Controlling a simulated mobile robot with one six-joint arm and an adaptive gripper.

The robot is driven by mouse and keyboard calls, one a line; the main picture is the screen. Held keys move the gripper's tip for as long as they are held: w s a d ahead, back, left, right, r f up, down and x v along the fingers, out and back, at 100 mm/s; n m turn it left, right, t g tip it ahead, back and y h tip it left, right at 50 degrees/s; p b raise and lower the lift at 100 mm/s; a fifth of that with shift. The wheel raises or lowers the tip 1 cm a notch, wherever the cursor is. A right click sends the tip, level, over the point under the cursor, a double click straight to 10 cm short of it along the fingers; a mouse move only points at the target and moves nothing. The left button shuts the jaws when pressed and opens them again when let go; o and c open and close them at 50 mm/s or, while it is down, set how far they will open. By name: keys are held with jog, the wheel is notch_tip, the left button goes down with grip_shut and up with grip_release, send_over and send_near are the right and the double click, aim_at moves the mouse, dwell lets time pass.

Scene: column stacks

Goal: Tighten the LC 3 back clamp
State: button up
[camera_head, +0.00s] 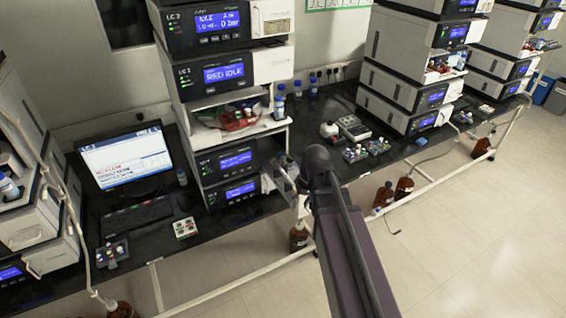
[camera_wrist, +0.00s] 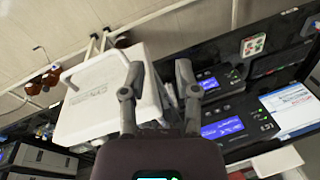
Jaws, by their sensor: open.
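The LC 3 stack stands left of centre in the head view, its upper module (camera_head: 224,74) labelled LC3 and showing "RED IDLE". Lower modules (camera_head: 237,160) with blue screens sit under an open shelf. I cannot make out the back clamp in either view. My gripper (camera_wrist: 158,68) is open in the wrist view, with its two fingers apart and nothing clearly between them. A white module casing (camera_wrist: 103,92) lies left of and partly behind the fingers. In the head view my arm covers the area right of the lower modules and mostly hides the gripper.
A monitor (camera_head: 126,161) and keyboard (camera_head: 133,217) are left of the stack on the black bench. Bottles (camera_head: 280,100) and small devices (camera_head: 354,128) are to its right. Brown bottles (camera_head: 404,188) stand below the bench.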

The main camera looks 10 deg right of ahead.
jog(key=s+f+h+b, duration=0.2)
jog(key=s+f+b, duration=0.5)
jog(key=f, duration=0.1)
jog(key=shift+a+f, duration=0.2)
jog(key=shift+a, duration=0.1)
